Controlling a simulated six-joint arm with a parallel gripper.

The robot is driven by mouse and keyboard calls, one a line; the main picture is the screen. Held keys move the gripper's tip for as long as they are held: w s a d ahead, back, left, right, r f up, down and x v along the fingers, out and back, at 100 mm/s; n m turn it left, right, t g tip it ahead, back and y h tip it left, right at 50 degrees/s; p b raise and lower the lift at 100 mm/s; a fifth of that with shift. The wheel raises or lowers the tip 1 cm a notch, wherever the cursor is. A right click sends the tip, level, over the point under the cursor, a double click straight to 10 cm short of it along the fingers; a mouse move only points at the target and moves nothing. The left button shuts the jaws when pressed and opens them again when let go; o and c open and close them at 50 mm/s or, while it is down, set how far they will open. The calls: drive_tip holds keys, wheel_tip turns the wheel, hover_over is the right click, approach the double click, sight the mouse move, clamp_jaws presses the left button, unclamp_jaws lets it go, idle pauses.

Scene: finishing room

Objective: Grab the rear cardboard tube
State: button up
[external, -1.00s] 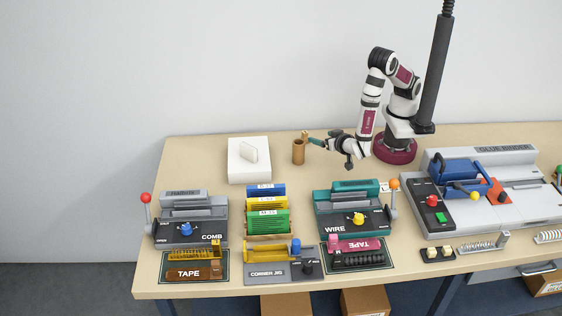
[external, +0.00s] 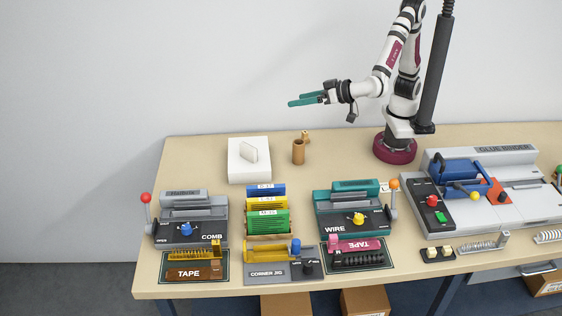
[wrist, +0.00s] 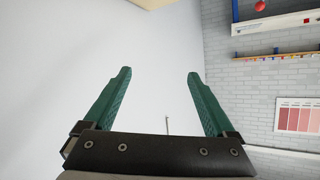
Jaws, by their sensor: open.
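Two brown cardboard tubes stand close together near the back of the table in the external view. The front tube (external: 298,152) is upright and shows most of its length. The rear cardboard tube (external: 305,137) is just behind it and to the right, and only its upper part shows. My gripper (external: 293,101) is raised in the air above the tubes, its teal fingers pointing left. In the wrist view my gripper (wrist: 158,73) is open, with nothing between its fingers. The tubes do not show in the wrist view.
A white block (external: 249,175) lies left of the tubes. The comb machine (external: 190,218), colored racks (external: 268,222) and wire machine (external: 352,220) stand along the front. The table right of the tubes is clear up to my base.

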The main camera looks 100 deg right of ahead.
drive_tip(key=s+a+f+n+y, duration=0.1)
drive_tip(key=s+a+n+y, duration=0.1)
drive_tip(key=a+n+y, duration=1.4)
drive_tip(key=s+a+f+n+g+h, duration=0.1)
drive_tip(key=s+a+f+n+g, duration=0.3)
drive_tip(key=s, duration=0.2)
drive_tip(key=s+a+f+n+g+h, duration=0.25)
drive_tip(key=s+a+f+g, duration=0.2)
drive_tip(key=s, duration=0.25)
drive_tip(key=s+d+f+n+h, duration=0.2)
drive_tip(key=d+n+h, duration=0.25)
drive_tip(key=d, duration=0.35)
drive_tip(key=s+d+f+n+h, duration=0.1)
drive_tip(key=d+n+h, duration=0.35)
drive_tip(key=d, duration=0.25)
drive_tip(key=w+d+r+n+t+h, duration=0.4)
drive_tip(key=w+d+r+t+h, duration=0.25)
drive_tip(key=d+r, duration=0.4)
approach(303, 144)
drive_tip(key=x, duration=1.1)
drive_tip(key=shift+w+d+f, duration=0.15)
drive_tip(key=shift+w+d, duration=0.05)
drive_tip(key=shift+d, duration=0.1)
drive_tip(key=c, duration=1.4)
